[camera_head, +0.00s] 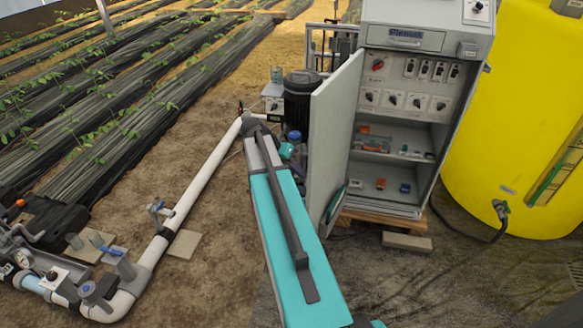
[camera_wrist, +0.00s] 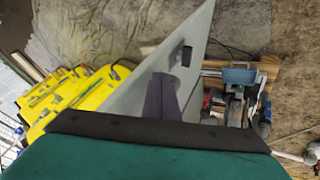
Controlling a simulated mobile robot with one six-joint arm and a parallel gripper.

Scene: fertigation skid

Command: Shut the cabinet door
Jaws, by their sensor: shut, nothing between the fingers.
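The grey cabinet (camera_head: 402,200) stands at the right of centre in the head view. Its door (camera_head: 333,140) is wide open, swung out to the left, and the shelves inside show. In the wrist view the door (camera_wrist: 195,38) is a pale tilted panel with a small dark fitting (camera_wrist: 187,55). My gripper (camera_wrist: 162,98) is shut and empty, its dark fingers overlapping the door panel in that view. I cannot tell whether they touch it. In the head view my teal arm reaches up to the left of the door, and the fingers cannot be made out.
A yellow tank (camera_head: 525,110) stands right of the cabinet, with a black hose at its base. A dark motor or pump (camera_head: 300,95) stands behind the door's left side. A white pipe (camera_head: 195,190) runs along the left. Bare ground lies between the pipe and my arm.

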